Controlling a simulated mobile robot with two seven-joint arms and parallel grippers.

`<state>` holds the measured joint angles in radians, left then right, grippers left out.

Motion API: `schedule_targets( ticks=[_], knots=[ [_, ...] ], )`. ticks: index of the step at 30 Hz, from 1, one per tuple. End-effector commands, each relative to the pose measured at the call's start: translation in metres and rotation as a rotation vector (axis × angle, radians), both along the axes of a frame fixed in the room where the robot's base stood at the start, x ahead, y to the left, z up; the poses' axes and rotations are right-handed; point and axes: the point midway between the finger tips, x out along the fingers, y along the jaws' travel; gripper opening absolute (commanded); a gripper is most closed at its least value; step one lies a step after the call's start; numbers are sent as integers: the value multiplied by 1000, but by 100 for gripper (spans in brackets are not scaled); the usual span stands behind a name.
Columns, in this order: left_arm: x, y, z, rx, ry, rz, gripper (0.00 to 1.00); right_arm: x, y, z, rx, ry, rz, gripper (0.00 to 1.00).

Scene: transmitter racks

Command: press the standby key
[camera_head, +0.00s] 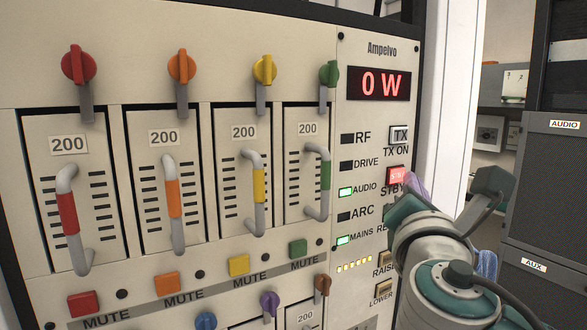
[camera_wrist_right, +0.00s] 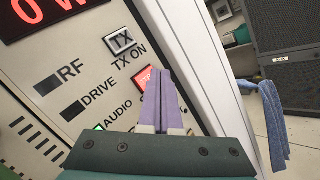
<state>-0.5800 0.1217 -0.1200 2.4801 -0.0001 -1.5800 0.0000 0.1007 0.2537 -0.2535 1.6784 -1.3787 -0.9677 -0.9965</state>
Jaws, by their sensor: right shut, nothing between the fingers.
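My left gripper is not in view.
A red display (camera_head: 379,83) reads 0 W. The AUDIO (camera_head: 345,192) and MAINS (camera_head: 344,240) lamps are green. RAISE (camera_head: 386,258) and LOWER (camera_head: 381,288) keys sit below. Handles and coloured knobs stick out at left. A dark AUDIO rack (camera_head: 550,190) stands at right.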

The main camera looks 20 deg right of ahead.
Motion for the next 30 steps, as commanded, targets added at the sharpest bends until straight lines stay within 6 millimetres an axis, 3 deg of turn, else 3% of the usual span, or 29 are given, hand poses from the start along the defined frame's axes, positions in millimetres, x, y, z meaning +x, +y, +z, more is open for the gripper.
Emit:
schedule_targets(
  ticks=[11, 24, 30],
  knots=[
    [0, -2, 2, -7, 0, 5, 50, -4, -1, 0, -1, 1, 0, 0],
    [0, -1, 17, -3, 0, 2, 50, -44, -4, 1, 0, 2, 0, 0],
    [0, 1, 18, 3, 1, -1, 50, -52, -5, 0, -1, 0, -1, 0]
  ],
)
